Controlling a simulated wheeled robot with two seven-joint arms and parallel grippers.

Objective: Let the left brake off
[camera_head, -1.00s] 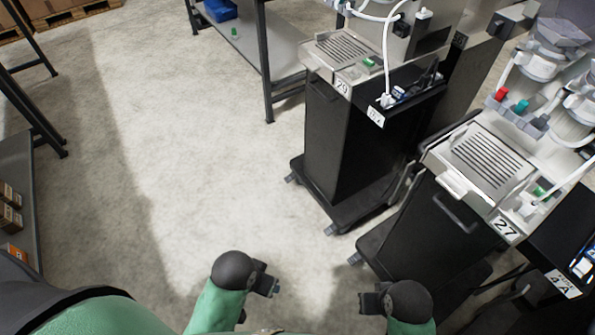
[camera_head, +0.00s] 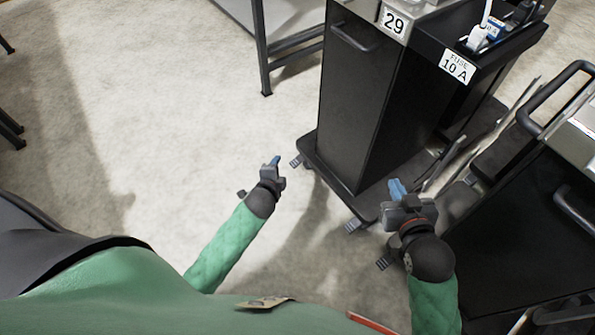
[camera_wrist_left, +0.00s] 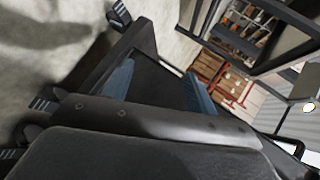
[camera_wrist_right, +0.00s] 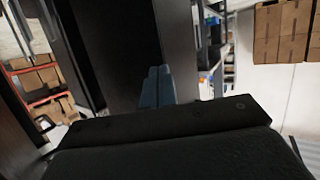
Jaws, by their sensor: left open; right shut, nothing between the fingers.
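The black cart labelled 29 (camera_head: 365,105) stands on a low base with grey ribbed brake pedals at its front corners. The left pedal (camera_head: 297,160) sticks out at the base's left corner, and the right pedal (camera_head: 353,225) at its near corner. My left gripper (camera_head: 276,161) is open and empty, just left of the left pedal, apparently above it; contact cannot be told. The left wrist view shows its spread blue fingers (camera_wrist_left: 158,88) and a pedal (camera_wrist_left: 119,14) beyond them. My right gripper (camera_head: 397,188) is shut and empty, in front of the cart's right side.
A second black cart (camera_head: 520,240) stands close on the right, with its own pedal (camera_head: 383,262) near my right gripper. A metal shelf table (camera_head: 285,50) stands behind, left of the first cart. The floor (camera_head: 190,120) to the left is clear.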

